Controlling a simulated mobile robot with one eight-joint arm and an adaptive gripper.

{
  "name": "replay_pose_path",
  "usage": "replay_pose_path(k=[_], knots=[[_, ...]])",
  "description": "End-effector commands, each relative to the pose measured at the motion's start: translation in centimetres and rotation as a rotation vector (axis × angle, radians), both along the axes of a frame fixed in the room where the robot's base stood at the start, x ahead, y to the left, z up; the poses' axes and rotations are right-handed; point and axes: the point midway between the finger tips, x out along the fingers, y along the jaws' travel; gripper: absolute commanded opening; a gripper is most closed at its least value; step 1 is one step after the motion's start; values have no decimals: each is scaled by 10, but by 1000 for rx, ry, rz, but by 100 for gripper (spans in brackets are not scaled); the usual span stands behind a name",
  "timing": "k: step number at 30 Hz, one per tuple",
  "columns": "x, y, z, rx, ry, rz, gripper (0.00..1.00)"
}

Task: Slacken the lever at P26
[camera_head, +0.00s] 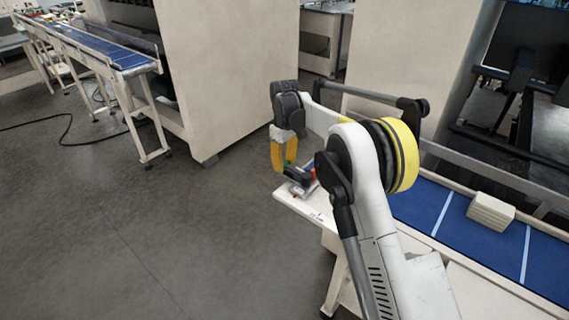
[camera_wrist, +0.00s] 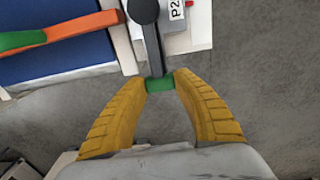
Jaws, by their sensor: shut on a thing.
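In the wrist view, a dark grey lever (camera_wrist: 152,48) runs from a round hub (camera_wrist: 143,10) down to a green tip (camera_wrist: 160,84). My gripper (camera_wrist: 163,82) has its two yellow fingers closed on the green tip, one on each side.
In the wrist view, an orange lever (camera_wrist: 80,25) with a green end (camera_wrist: 20,40) lies to the left over the blue belt (camera_wrist: 60,62). In the head view, a stack of pale blocks (camera_head: 491,211) sits on the blue belt (camera_head: 415,205). Open floor (camera_head: 150,240) lies left.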

Motion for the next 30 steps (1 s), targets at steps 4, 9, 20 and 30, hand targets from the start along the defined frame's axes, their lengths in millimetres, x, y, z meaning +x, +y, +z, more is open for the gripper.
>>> replay_pose_path(k=[4, 9, 20, 30], knots=[[0, 0, -1, 0, 1, 0, 0], [-2, 1, -2, 0, 1, 21, 0], [-18, 11, -2, 0, 2, 224, 0], [-46, 19, -2, 0, 2, 545, 0]])
